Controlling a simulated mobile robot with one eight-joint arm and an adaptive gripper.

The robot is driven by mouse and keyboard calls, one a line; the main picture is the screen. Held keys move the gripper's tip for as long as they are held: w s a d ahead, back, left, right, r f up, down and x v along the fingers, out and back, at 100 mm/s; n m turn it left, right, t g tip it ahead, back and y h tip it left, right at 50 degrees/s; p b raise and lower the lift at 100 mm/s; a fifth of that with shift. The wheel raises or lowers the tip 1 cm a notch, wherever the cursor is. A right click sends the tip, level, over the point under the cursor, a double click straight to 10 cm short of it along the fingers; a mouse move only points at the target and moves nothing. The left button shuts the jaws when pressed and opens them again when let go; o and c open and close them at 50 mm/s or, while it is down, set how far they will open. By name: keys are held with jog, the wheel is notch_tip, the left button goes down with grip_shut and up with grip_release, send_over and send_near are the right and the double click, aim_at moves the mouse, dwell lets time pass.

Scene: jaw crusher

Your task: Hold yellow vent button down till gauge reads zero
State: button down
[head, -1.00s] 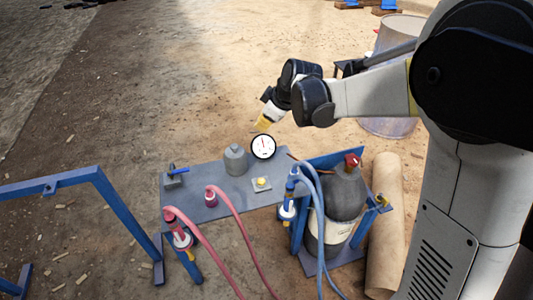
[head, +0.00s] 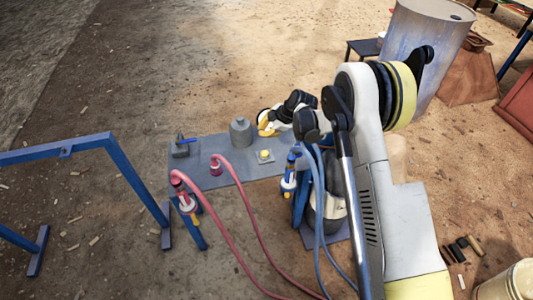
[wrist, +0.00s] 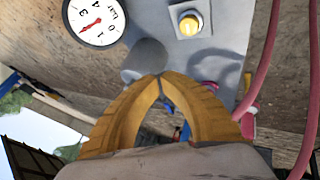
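The yellow button (head: 264,154) sits on a light square plate on the grey bench. In the wrist view the button (wrist: 190,25) is upper right of my fingertips, apart from them. The round white gauge (wrist: 95,18) is at the upper left of the wrist view; its red needle is off to the side and the reading is not clear to me. The gauge cannot be made out in the head view now. My gripper (wrist: 161,77) has its orange fingertips together with nothing seen between them. In the head view my gripper (head: 266,129) is above the bench's back edge, behind the button.
Red hoses (head: 255,215) and blue hoses (head: 319,215) loop in front. A blue frame (head: 130,190) stands at left. A large drum (head: 425,50) is behind.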

aim_at(263, 151)
jog(key=shift+f+b, duration=2.5)
jog(key=shift+f, duration=1.9)
jog(key=shift+f+b, duration=0.35)
jog(key=shift+f, duration=0.05)
jog(key=shift+f, duration=0.55)
dwell(1.4)
jog(key=shift+r+p, duration=0.4)
jog(key=shift+r, duration=0.6)
